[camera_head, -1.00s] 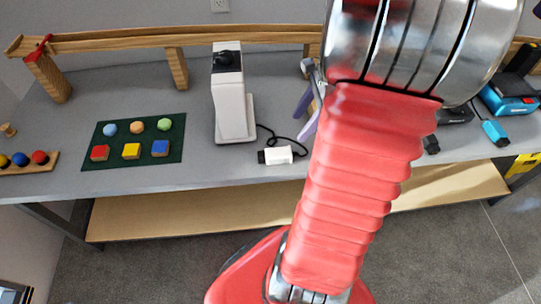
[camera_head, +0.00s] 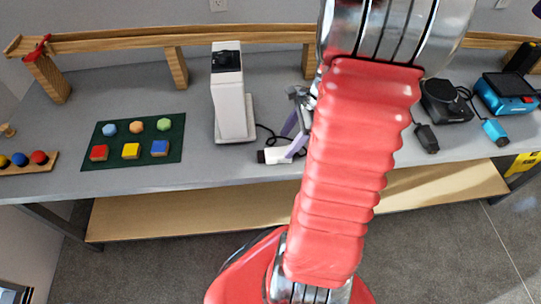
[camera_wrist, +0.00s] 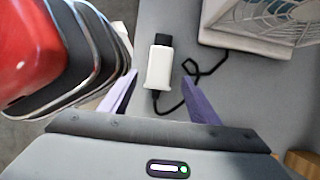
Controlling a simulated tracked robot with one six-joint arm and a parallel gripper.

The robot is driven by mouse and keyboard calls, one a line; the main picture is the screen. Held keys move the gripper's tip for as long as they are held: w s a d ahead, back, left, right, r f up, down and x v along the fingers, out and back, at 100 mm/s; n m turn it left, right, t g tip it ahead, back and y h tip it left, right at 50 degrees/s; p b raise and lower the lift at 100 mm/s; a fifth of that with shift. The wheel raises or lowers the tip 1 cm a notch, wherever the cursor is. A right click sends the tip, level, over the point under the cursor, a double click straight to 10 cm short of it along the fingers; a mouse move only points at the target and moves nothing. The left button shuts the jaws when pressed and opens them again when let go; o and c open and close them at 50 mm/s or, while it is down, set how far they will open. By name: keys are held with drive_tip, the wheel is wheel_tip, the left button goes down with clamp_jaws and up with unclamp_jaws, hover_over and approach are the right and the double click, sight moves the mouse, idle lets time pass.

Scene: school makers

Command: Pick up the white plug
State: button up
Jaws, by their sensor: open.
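The white plug (camera_head: 275,156) with a dark end lies on the grey table near its front edge, joined to a black cord. In the wrist view the plug (camera_wrist: 160,68) shows ahead between the fingertips, its black end pointing away. My gripper (camera_wrist: 160,76) has its two purple fingers apart, one on each side of the plug's line, with nothing held. In the head view my gripper (camera_head: 294,138) overlaps the right part of the plug; I cannot tell whether it touches it.
A tall white device (camera_head: 230,105) stands left of the plug; its fan side (camera_wrist: 265,15) shows in the wrist view. The green board (camera_head: 115,156) with coloured pieces lies farther left. A black device (camera_head: 445,100) and a blue device (camera_head: 507,95) stand right.

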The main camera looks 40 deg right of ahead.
sight(281, 151)
drive_tip(key=shift+x, duration=2.6)
drive_tip(key=shift+c, duration=0.4)
drive_tip(key=c, duration=1.1)
